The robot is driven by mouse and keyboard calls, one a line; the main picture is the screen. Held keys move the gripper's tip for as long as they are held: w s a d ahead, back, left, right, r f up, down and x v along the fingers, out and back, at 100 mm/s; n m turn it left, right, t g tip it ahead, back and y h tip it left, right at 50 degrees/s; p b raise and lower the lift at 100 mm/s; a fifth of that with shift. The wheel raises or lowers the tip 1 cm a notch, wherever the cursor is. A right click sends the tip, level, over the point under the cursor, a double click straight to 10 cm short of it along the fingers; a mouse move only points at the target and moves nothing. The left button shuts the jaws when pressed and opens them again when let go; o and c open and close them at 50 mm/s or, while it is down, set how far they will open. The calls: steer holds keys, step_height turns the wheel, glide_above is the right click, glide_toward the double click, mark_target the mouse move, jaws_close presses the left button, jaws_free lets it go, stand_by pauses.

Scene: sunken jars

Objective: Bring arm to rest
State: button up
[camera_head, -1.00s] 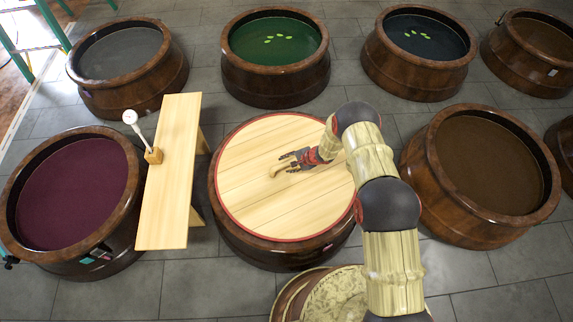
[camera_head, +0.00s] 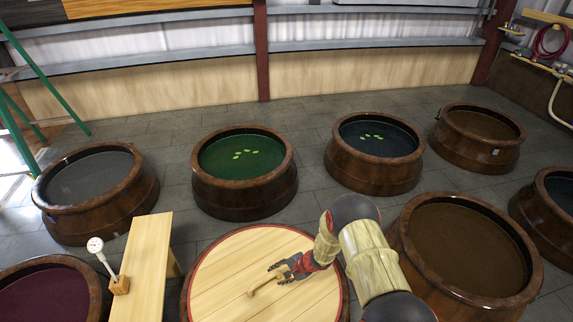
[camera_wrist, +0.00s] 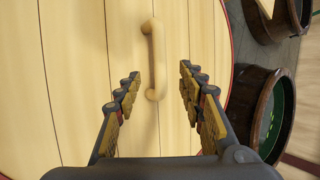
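My gripper (camera_head: 284,272) is open and empty over the round wooden lid (camera_head: 225,270), which has a red rim and covers a brown jar. In the wrist view the lid's curved wooden handle (camera_wrist: 153,58) lies ahead of and between the open fingers (camera_wrist: 157,90). The fingers stand apart from the handle on both sides. The handle also shows in the head view (camera_head: 263,286), beside the fingertips. My arm reaches in from the lower right. The lid lies flat on its jar.
A wooden bench (camera_head: 143,270) with a dial thermometer (camera_head: 96,246) in a block stands left of the lid. Open jars surround it: grey (camera_head: 48,213), green (camera_head: 213,196), dark blue (camera_head: 350,175) and brown (camera_head: 410,250). A green ladder (camera_head: 42,75) stands at the far left.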

steer(key=s+g, duration=0.3)
steer(key=s, duration=0.5)
steer(key=s+d+r+n+g, duration=0.1)
steer(key=s+r+n, duration=0.2)
steer(key=s+r, duration=0.35)
steer(key=s+d+r+n+t+h+p, duration=0.1)
steer(key=s+d+r, duration=0.5)
steer(key=r, duration=1.2)
steer(key=s+d+r+n+t+h+p, duration=0.2)
steer(key=s+d+r, duration=0.4)
steer(key=r, duration=1.2)
steer(key=s+d+r+n+t+h+p, duration=0.1)
steer(key=s+d+r+n+t+h, duration=0.2)
steer(key=s+d+r, duration=0.3)
steer(key=d+r, duration=0.2)
steer(key=r, duration=0.4)
steer(key=d+r+t+h, duration=0.1)
steer(key=d+r, duration=0.2)
steer(key=r, duration=0.3)
steer(key=shift+s+d, duration=0.25)
steer(key=shift+s, duration=0.05)
steer(key=shift+c, duration=1.2)
